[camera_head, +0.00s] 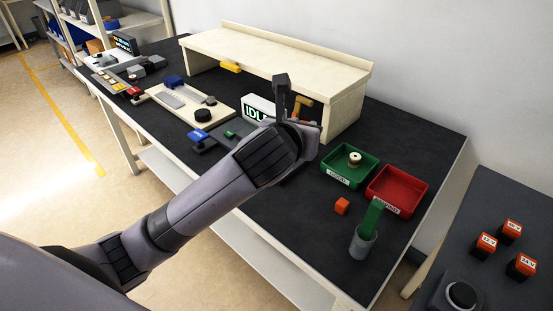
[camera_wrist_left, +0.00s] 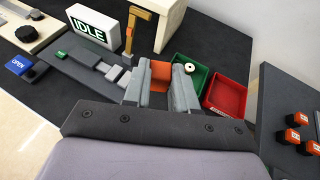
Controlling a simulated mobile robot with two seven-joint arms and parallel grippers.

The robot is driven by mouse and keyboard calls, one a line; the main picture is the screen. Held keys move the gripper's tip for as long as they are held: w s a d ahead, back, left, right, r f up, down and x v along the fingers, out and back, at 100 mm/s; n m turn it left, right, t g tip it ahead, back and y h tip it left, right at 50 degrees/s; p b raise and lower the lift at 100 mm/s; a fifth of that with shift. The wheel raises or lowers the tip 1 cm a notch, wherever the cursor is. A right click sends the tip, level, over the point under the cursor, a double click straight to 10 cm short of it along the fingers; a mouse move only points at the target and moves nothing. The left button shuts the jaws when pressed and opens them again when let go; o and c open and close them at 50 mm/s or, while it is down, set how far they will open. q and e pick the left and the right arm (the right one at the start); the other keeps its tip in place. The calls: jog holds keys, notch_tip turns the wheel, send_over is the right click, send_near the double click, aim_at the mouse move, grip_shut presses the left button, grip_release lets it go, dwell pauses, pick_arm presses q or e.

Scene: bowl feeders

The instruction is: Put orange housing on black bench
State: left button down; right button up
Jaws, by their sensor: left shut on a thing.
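My left gripper (camera_head: 289,108) is above the black bench (camera_head: 290,207), in front of the wooden riser, with its fingers raised in the head view. In the left wrist view, my left gripper (camera_wrist_left: 160,82) is shut on an orange housing (camera_wrist_left: 160,74), which fills the gap between the two grey fingers. In the head view the held housing is hidden behind the gripper. A separate small orange block (camera_head: 341,206) lies on the bench in front of the trays. My right gripper is not in view.
A green tray (camera_head: 337,180) holding a round part and a red tray (camera_head: 412,209) stand at the right. A grey cup (camera_head: 362,243) with a green bar stands in front. An IDLE sign (camera_head: 257,107) and a wooden riser (camera_head: 345,112) are behind. The bench's front middle is bare.

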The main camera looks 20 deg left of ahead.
aim_at(295, 205)
pick_arm(q)
notch_tip(295, 205, down, 19)
jog(key=b, duration=0.3)
jog(key=shift+b, duration=0.35)
jog(key=shift+f, duration=0.2)
jog(key=c, duration=0.9)
grip_release()
jog(key=shift+r, duration=0.1)
jog(key=shift+s+r, duration=0.15)
jog(key=shift+s, duration=0.05)
jog(key=p+v, duration=0.1)
jog(key=v, duration=1)
jog(key=shift+s+r+p, duration=0.15)
jog(key=shift+s+p, duration=0.15)
jog(key=shift+p, duration=0.05)
